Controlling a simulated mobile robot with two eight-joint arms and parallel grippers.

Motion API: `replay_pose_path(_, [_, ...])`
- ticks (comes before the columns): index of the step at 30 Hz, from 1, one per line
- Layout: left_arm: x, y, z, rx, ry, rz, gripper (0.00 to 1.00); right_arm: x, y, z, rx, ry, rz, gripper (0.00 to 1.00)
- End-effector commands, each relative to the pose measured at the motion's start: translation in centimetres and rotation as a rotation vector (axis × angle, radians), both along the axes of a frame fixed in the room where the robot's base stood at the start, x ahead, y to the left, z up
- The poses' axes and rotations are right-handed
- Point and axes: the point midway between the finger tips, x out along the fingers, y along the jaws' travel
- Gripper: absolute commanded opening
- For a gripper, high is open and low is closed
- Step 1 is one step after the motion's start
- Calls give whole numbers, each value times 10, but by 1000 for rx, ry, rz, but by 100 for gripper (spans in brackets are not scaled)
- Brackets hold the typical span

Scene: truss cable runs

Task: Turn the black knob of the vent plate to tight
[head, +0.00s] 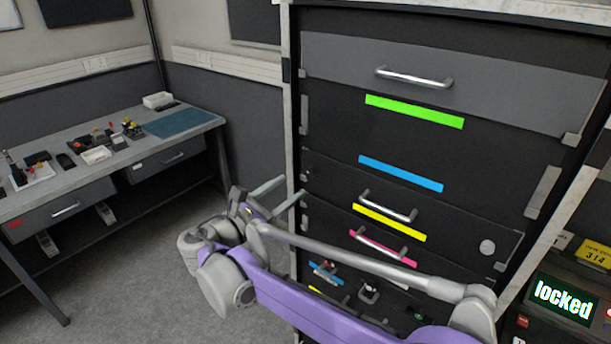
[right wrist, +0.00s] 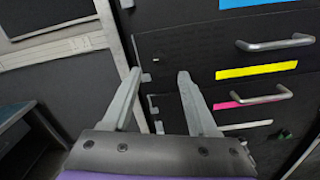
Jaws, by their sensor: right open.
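A dark plate (head: 337,186) with a bar handle (head: 388,206) is set in the rack front, below a blue strip. A small black knob (head: 307,168) sits at its left end, and a light round knob (head: 487,247) at its right end. I cannot tell for sure that this is the vent plate, nor how the black knob is turned. My right gripper (head: 293,187) is open and empty at the rack's left edge, near the black knob. My left gripper is out of view.
Above is a grey drawer front (head: 460,93) with a bar handle. Lower plates carry pink and blue strips and small fittings. A screen reading "locked" (head: 563,297) stands at right. A workbench (head: 120,165) with small items stands at left; floor between is clear.

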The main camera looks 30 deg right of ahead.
Motion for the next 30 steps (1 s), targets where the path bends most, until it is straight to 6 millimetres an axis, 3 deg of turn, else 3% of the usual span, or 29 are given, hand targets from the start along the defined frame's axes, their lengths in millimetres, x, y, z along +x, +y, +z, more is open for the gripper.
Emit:
replay_pose_path(3, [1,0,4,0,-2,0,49,9,-24,1,0,-1,-4,59])
replay_pose_path(10, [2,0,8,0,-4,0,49,22,-56,1,2,-1,-3,59])
replay_pose_path(23, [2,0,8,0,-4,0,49,27,-67,0,3,-1,1,59])
replay_pose_path(30, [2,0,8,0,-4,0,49,27,-67,0,3,-1,1,19])
